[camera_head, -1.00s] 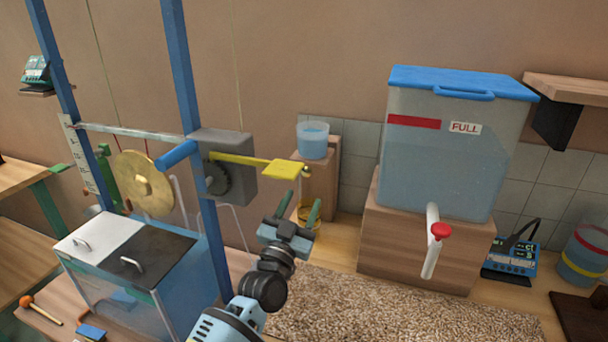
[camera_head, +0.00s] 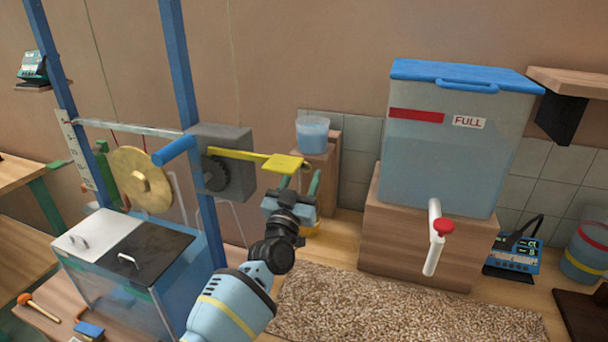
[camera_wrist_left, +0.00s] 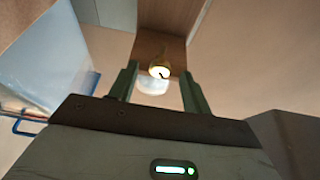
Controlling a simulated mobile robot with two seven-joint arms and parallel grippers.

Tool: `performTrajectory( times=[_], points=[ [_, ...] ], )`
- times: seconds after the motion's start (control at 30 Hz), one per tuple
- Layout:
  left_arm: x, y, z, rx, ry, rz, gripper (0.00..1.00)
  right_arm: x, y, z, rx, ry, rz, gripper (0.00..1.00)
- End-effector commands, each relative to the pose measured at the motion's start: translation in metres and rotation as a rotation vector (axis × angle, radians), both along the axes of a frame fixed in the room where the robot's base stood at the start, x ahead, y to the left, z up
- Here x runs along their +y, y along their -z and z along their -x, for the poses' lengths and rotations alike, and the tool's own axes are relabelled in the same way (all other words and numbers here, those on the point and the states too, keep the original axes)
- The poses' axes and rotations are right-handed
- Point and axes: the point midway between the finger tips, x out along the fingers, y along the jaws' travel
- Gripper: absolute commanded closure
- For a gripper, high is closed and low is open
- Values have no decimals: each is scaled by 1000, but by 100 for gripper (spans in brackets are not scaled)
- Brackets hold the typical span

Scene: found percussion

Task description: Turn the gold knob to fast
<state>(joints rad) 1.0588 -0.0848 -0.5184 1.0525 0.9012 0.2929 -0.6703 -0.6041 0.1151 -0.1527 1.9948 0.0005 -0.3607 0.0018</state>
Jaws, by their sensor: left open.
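A small round gold piece (camera_wrist_left: 160,71) shows between my fingers in the left wrist view, in front of a wooden stand (camera_wrist_left: 158,46); I cannot tell whether it is the knob. A large gold disc (camera_head: 141,180) with a raised hub hangs in the blue frame in the head view. No "fast" marking is readable. My left gripper (camera_head: 299,183) is open and empty, fingers pointing up beside the wooden stand (camera_head: 320,180), below the yellow paddle's end. It partly hides the stand's lower part. My right gripper is not in view.
The yellow paddle (camera_head: 283,164) sticks out from a grey box (camera_head: 225,150) close above the gripper. A cup of water (camera_head: 312,134) tops the stand. A pebbled mat (camera_head: 390,305) lies in front.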

Motion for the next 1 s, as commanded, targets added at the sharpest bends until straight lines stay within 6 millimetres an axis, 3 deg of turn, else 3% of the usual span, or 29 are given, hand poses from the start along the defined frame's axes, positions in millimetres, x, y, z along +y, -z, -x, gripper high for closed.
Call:
performTrajectory(
  times=[0.23,0.6,0.9,1.0],
  points=[
    [-5,-4,-14,2,0,-1,52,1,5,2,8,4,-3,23],
    [-5,-7,-16,1,0,0,53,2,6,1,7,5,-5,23],
    [-5,-7,-16,1,0,-1,92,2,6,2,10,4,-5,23],
    [-5,-7,-16,2,0,3,96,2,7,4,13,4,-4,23]
  ],
)
